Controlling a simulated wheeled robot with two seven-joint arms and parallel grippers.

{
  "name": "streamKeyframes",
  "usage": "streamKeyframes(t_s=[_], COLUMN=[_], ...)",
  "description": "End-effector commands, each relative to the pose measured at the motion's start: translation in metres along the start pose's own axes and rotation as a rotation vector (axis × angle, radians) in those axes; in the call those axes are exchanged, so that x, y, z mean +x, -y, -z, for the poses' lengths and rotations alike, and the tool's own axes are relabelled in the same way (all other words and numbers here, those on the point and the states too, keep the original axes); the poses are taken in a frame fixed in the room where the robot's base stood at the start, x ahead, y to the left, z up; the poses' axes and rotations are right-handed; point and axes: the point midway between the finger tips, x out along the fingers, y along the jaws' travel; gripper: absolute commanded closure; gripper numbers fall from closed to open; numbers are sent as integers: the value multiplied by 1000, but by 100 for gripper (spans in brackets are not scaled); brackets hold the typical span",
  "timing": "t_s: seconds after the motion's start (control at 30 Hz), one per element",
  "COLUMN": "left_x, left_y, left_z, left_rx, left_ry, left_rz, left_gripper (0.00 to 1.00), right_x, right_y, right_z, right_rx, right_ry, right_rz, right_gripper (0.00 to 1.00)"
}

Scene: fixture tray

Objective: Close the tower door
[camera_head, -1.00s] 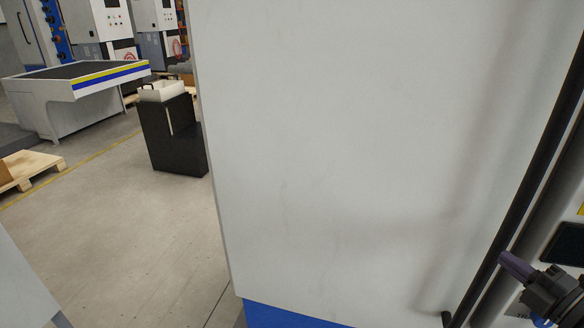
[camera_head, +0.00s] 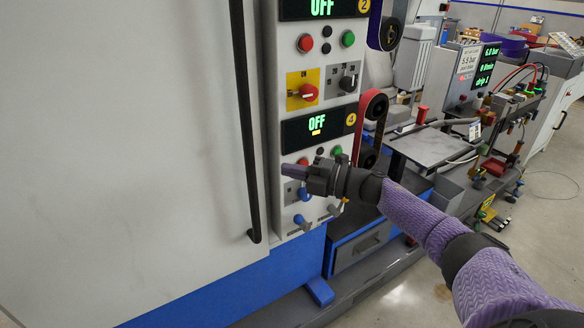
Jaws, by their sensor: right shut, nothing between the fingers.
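The tower door (camera_head: 120,160) is a large light grey panel that fills the left of the head view. A long black vertical handle (camera_head: 246,130) runs along its right edge. The door looks flush against the control panel side, though its far edges are out of view. My right gripper (camera_head: 288,169), on a purple arm from the lower right, is shut and empty. It points left in front of the control panel, to the right of the handle, with a gap between them. My left gripper is not in view.
The control panel (camera_head: 292,75) beside the door has two lit OFF displays, coloured buttons, and rotary switches. A red belt (camera_head: 372,118) sits right of it. A cluttered workbench (camera_head: 435,145) stands beyond. A blue drawer (camera_head: 360,246) is below. Floor is open at far right.

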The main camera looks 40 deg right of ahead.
Motion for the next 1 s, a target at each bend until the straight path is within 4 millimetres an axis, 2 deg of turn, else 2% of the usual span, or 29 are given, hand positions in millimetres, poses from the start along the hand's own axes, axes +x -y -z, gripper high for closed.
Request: streamKeyframes(t_s=[0.03,0.13,0.3,0.83,0.87,0.93,0.97,1.0], left_x=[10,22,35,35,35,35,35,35], left_y=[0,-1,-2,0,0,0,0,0], left_z=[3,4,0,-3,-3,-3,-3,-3], left_rx=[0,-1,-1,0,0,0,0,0], left_ry=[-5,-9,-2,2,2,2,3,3], left_rz=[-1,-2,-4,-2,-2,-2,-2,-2], left_gripper=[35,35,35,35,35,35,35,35], right_x=[-5,-15,-26,-28,-26,-20,-18,-16], right_y=[4,6,4,3,9,44,67,104], right_z=[-10,-28,-45,-48,-47,-44,-41,-35], right_rx=[-3,-1,-1,8,26,119,183,282], right_ry=[4,5,3,4,12,68,108,177], right_rz=[1,0,0,1,3,15,25,47], right_gripper=[100,100,100,100,100,100,100,100])
